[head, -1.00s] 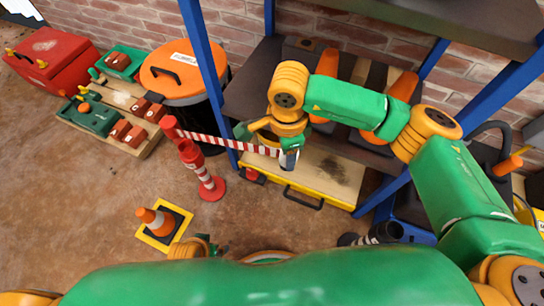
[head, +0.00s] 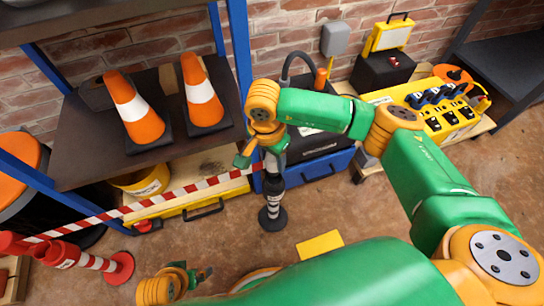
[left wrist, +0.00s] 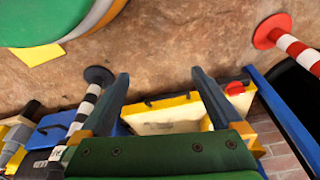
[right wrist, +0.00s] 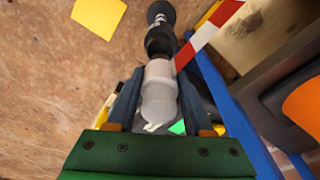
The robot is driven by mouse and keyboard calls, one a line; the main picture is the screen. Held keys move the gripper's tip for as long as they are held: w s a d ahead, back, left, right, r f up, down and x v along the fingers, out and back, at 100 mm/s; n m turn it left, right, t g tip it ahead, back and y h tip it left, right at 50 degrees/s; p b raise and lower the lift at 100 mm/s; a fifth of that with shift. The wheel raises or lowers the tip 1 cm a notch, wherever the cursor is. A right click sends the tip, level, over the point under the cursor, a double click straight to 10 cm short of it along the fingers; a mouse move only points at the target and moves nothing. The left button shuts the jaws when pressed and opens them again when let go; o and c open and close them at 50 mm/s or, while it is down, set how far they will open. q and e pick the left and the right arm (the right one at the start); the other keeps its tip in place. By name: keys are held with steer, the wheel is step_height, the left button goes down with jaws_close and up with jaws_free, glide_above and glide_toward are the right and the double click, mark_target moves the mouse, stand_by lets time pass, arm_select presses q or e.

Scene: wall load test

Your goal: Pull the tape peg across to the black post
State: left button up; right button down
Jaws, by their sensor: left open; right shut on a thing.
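The black post (head: 273,207) with pale bands stands upright on the floor in front of the blue box; it also shows in the right wrist view (right wrist: 158,40). My right gripper (head: 268,157) is shut on the pale grey tape peg (right wrist: 158,92), close to the black post's top; I cannot tell whether they touch. The red-white tape (head: 150,201) stretches from the red post (head: 88,261) at the left to the peg. My left gripper (head: 202,275) is open and empty, low at the front. In the left wrist view its fingers (left wrist: 160,95) frame the yellow-fronted drawer.
The shelf rack's blue upright (head: 240,65) stands just behind the tape. Traffic cones (head: 203,95) sit on its shelf. A blue box (head: 325,168) is behind the black post. A yellow mat (head: 320,244) lies on the floor. Floor to the right is clear.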

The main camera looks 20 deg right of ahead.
mark_target(272, 173)
step_height(272, 173, down, 3)
steer(key=shift+r+b, duration=0.2)
steer(key=shift+b, duration=0.6)
step_height(272, 173, down, 2)
steer(key=shift+f+b, duration=0.1)
steer(key=shift+b, duration=0.9)
arm_select(q)
steer(key=w+d+r+t+h, duration=0.1)
steer(key=w+r+t, duration=0.3)
steer(key=r, duration=0.6)
steer(key=shift+w+d+t, duration=0.3)
steer(key=shift+w+d, duration=0.15)
steer(key=shift+w, duration=0.9)
arm_select(e)
steer(key=shift+f, duration=0.15)
arm_select(q)
steer(key=shift+f, duration=0.1)
arm_select(e)
steer(key=shift+f, duration=0.1)
arm_select(q)
steer(key=shift+f+b, duration=0.15)
steer(key=shift+b, duration=0.25)
arm_select(e)
steer(key=shift+f, duration=0.1)
steer(key=shift+f+b, duration=0.55)
steer(key=shift+b, duration=0.05)
arm_select(q)
steer(key=shift+f, duration=0.55)
